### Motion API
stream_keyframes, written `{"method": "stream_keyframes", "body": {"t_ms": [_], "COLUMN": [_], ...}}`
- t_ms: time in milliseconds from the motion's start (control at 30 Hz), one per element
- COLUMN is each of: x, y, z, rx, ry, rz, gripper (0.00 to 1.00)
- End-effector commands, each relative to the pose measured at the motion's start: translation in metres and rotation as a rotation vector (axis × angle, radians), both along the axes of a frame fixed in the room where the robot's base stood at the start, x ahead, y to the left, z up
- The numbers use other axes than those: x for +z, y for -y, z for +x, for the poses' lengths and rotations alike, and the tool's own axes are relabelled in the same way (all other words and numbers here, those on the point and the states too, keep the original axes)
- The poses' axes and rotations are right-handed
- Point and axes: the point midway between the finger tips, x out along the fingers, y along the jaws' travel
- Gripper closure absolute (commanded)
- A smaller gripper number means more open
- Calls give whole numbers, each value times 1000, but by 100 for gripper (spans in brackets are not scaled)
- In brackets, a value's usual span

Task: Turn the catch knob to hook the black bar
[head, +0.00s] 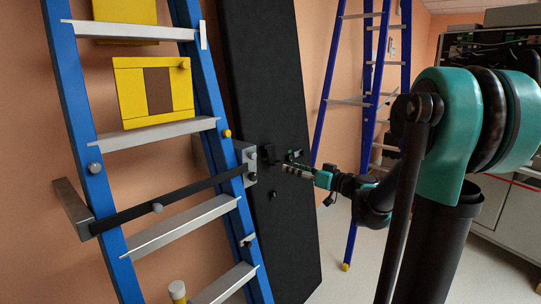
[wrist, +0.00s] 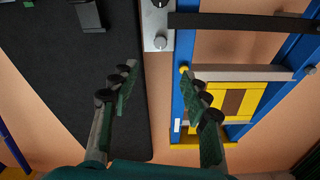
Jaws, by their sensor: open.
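The black bar (head: 180,198) slants across the blue ladder, from a grey bracket (head: 72,207) at left up to a metal plate (head: 244,158) at right. The plate bears two small round knobs, and I cannot tell which is the catch knob. In the wrist view the lower-pictured knob (wrist: 160,42) is light grey, and the bar (wrist: 240,22) ends beside the plate. My gripper (head: 284,168) is just right of the plate. In the wrist view its fingers (wrist: 158,72) are spread wide and empty.
A tall black panel (head: 275,80) stands behind the plate, with small dark fittings. The blue ladder (head: 75,120) carries yellow boxes (head: 125,90). Another blue ladder (head: 326,80) stands behind at right. Pale floor (head: 400,260) shows at lower right.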

Motion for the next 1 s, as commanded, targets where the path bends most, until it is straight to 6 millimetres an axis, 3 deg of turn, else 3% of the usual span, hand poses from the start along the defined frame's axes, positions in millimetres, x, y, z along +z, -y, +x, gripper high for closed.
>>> {"method": "stream_keyframes", "body": {"t_ms": [167,800,1000], "x": [1,0,0], "y": [-16,-113,-131], "z": [11,86,101], "rx": [3,4,2], "ry": [3,1,1], "rz": [2,1,1], "gripper": [53,53,53]}}
